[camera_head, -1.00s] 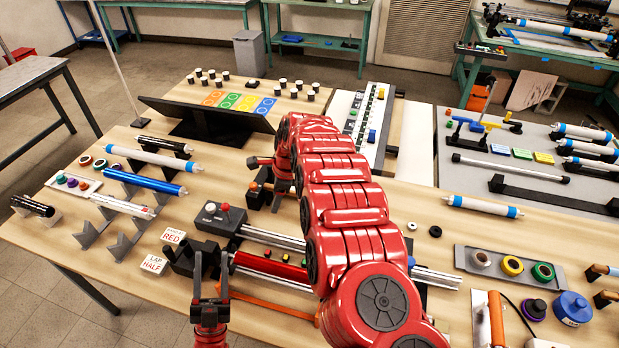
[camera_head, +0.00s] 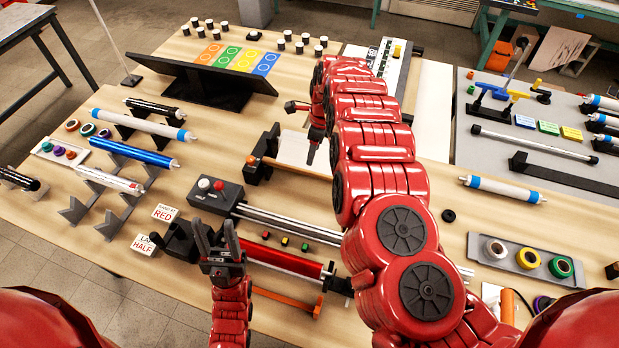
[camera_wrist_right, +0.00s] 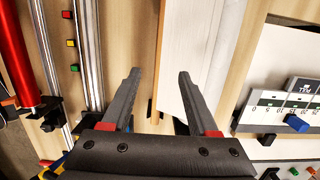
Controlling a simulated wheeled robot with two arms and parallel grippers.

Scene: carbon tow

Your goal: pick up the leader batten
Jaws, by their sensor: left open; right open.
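What looks like the leader batten is a thin tan wooden strip (camera_head: 292,168) along the near edge of a white sheet (camera_head: 299,149). Its left end is at a black holder (camera_head: 262,155). In the right wrist view the strip (camera_wrist_right: 161,40) runs away between my open fingers, with the sheet (camera_wrist_right: 190,45) right of it. My right gripper (camera_head: 302,128) is open above the strip and sheet; I see no contact. Part of the strip is hidden behind my right arm. My left gripper (camera_head: 217,238) is open and empty, beside the red roller (camera_head: 285,262).
Metal rails (camera_head: 290,225) with small coloured buttons lie nearer than the strip. A dark tilted panel (camera_head: 205,80) stands behind left. Stands with rollers (camera_head: 135,152) fill the left side. A tray of coloured rings (camera_head: 527,258) lies at the right.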

